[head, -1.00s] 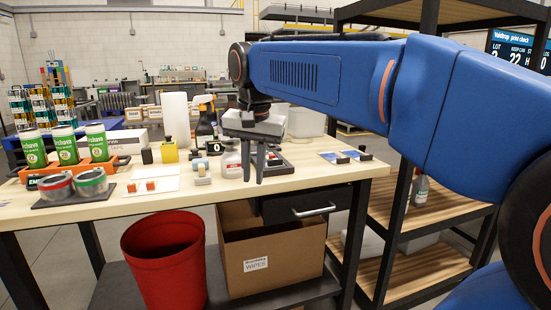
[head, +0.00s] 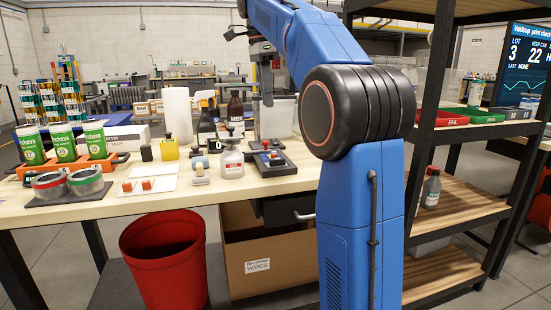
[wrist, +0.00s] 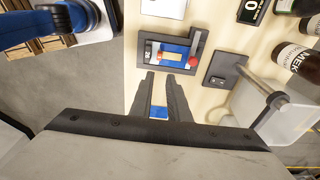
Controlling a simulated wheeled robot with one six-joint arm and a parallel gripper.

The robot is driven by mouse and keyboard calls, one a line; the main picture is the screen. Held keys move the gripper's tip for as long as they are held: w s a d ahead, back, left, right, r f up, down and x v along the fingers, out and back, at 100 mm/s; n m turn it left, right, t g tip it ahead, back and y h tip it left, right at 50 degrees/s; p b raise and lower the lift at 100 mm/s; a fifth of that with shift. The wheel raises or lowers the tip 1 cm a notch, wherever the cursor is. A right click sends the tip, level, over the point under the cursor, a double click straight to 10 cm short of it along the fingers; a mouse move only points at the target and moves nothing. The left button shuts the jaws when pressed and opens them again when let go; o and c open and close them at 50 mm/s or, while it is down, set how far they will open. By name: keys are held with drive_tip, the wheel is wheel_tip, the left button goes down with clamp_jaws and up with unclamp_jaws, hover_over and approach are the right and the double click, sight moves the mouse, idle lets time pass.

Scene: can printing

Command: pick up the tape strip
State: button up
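A dark fixture (wrist: 173,52) with a blue block in it lies on the table, just beyond my fingertips in the wrist view. A small tan strip (wrist: 172,56) lies across the blue block and looks like the tape strip. A red knob (wrist: 193,60) is beside it. In the head view the fixture (head: 262,165) is near the table's right part, the strip too small to make out. My gripper (wrist: 160,76) has its fingers apart with nothing held. In the head view my gripper (head: 266,98) points down, well above the table and behind the fixture.
Right of the fixture stand a dark plate with a metal post (wrist: 262,92), a clear bin (wrist: 275,118) and dark bottles (wrist: 294,60). A spray bottle (head: 231,160) stands left of the fixture. A blue-and-white patch shows between my fingers, apparently below them.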

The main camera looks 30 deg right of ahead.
sight(272, 155)
drive_tip(key=f, duration=0.5)
drive_tip(key=d+f, duration=0.1)
drive_tip(key=f, duration=1.1)
drive_tip(key=shift+s+d, duration=0.4)
clamp_jaws()
